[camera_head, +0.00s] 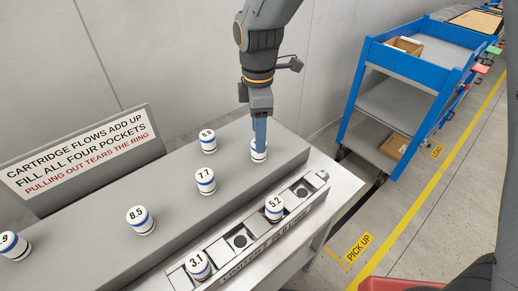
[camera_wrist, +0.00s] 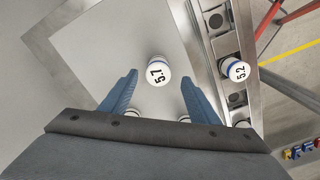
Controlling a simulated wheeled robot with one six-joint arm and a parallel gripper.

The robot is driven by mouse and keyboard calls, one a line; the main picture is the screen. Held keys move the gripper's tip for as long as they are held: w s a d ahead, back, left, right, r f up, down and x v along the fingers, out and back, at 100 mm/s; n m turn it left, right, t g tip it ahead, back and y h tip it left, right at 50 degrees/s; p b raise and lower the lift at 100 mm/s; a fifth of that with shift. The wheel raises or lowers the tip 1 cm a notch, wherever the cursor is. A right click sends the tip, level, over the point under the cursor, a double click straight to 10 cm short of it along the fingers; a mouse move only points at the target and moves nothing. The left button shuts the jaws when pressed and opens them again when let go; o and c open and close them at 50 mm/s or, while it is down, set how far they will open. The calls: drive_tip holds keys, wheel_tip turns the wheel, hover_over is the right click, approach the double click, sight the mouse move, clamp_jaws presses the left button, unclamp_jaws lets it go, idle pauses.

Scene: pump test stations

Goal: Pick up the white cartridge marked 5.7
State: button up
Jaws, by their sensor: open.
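The white cartridge marked 5.7 (camera_wrist: 158,72) stands upright on the grey block, between and ahead of my open fingers in the wrist view. In the head view this cartridge (camera_head: 258,154) is mostly hidden behind my gripper (camera_head: 259,132). In the wrist view my gripper (camera_wrist: 160,95) has its two blue fingers spread, one on each side of the cartridge.
Other white cartridges on the block read 8.8 (camera_head: 208,141), 7.7 (camera_head: 205,181) and 8.5 (camera_head: 140,220). A pocketed fixture (camera_head: 244,240) in front holds 3.1 (camera_head: 198,265) and 5.2 (camera_head: 274,207); two pockets look empty. A sign (camera_head: 80,150) stands behind; a blue cart (camera_head: 400,90) is right.

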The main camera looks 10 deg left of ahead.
sight(257, 158)
drive_tip(key=shift+w+f+p, duration=0.15)
drive_tip(key=shift+f+p, duration=0.55)
drive_tip(key=shift+f, duration=1.65)
drive_tip(key=shift+c, duration=0.3)
drive_tip(key=c, duration=1.2)
